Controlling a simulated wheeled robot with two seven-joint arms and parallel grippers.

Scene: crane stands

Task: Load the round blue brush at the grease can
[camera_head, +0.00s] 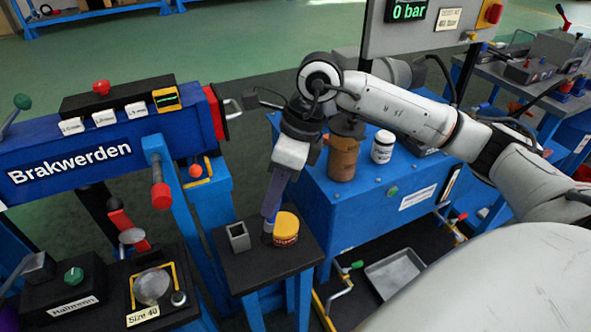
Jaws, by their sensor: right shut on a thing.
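The grease can (287,230) is a small yellow tub with a dark label. It stands on the small black-topped stand in the middle. My right gripper (274,196) points down just above and left of the can. It is shut on the blue brush (270,213), whose handle shows below the fingers. The brush's lower end overlaps the can's left edge. I cannot tell whether it is inside the can or beside it. My left gripper is not in view.
An open grey square holder (238,237) stands left of the can on the black-topped stand (262,272). The blue "Brakwerden" machine (100,160) is at left. A blue bench (345,215) at right carries a brown canister (342,158) and a white jar (382,147).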

